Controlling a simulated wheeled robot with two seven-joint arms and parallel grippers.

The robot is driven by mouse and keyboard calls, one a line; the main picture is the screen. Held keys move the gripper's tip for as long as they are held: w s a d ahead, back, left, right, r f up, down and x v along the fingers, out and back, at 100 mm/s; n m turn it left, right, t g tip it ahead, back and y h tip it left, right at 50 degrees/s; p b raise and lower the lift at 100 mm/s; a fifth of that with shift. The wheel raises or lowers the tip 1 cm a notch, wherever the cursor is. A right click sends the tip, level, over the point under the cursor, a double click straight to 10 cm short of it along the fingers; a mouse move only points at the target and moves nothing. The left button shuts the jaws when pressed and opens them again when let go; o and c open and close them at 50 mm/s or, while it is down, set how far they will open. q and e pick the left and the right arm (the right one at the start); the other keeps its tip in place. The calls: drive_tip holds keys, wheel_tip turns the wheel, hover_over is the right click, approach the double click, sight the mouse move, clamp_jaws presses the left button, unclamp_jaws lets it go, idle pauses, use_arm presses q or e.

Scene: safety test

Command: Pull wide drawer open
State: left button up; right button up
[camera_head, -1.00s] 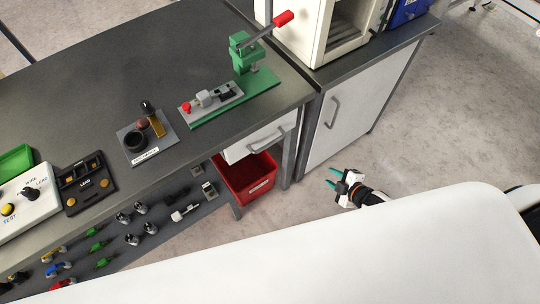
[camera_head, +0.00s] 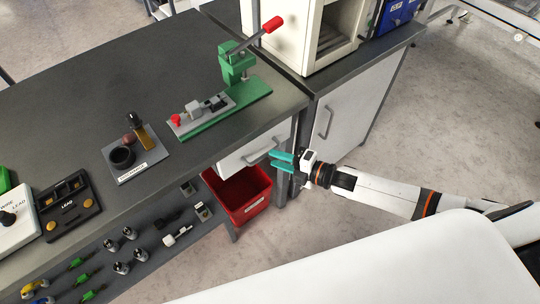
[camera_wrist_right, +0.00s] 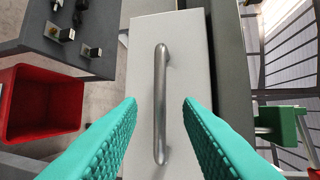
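The wide white drawer (camera_head: 232,162) sits under the dark workbench top, at its right end, and looks closed. Its grey bar handle (camera_head: 262,150) runs along the front. In the right wrist view the drawer front (camera_wrist_right: 185,30) fills the middle, and the handle (camera_wrist_right: 160,105) lies between my two teal fingers. My right gripper (camera_head: 276,160) is open, its fingertips near the handle; it also shows in the wrist view (camera_wrist_right: 160,108). I see no contact between fingers and handle. My left gripper is not in view.
A red bin (camera_head: 240,195) stands below the drawer; it shows in the wrist view too. A white cabinet (camera_head: 350,110) with its own handle is to the right. A green lever press (camera_head: 237,65) stands on the bench. The floor at right is clear.

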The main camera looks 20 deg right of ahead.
sight(267, 155)
drive_tip(key=shift+x, duration=1.65)
clamp_jaws()
